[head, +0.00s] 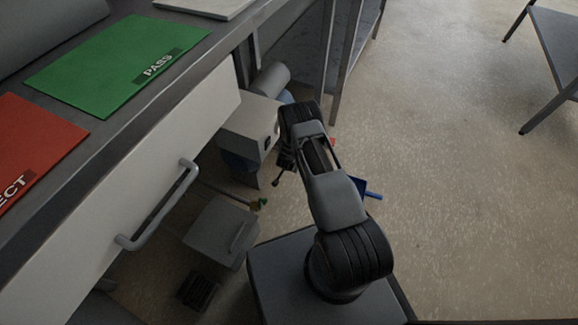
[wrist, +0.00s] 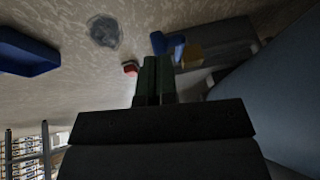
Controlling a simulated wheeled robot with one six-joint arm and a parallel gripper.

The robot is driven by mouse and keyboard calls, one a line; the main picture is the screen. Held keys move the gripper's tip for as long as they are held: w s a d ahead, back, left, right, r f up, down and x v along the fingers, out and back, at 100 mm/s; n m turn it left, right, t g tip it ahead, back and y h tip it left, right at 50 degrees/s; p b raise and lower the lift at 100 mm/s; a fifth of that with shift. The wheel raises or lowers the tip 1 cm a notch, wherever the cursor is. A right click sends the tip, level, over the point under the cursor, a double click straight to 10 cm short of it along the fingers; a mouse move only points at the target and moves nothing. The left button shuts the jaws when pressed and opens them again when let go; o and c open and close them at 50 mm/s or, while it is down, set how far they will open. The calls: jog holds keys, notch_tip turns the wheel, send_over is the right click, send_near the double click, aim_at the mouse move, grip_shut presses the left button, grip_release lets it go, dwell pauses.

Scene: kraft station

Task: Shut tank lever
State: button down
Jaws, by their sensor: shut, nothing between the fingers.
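My gripper (wrist: 156,65) shows in the wrist view with its two dark fingers together and nothing between them. In the head view my arm reaches down beside the bench and largely hides the gripper's surroundings. A small blue piece (wrist: 167,43) lies just beyond the fingertips in the wrist view, beside a brass-coloured part (wrist: 190,56); I cannot tell for sure whether it is the tank lever, nor its position. A large blue-grey rounded surface (wrist: 275,95), possibly the tank, fills the right side.
A white-grey box (head: 250,124) and a grey case (head: 220,230) stand under the bench by the drawer (head: 130,185). A small red object (wrist: 130,68) is left of the fingers. A blue object (wrist: 25,52) lies farther left. The floor (head: 460,200) at right is clear.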

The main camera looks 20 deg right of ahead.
jog(key=shift+r, duration=0.1)
jog(key=s+a+f+p+v, duration=0.1)
jog(key=p+v, duration=0.5)
jog(key=v, duration=0.7)
jog(key=shift+s+a, duration=0.55)
jog(key=shift+s, duration=0.15)
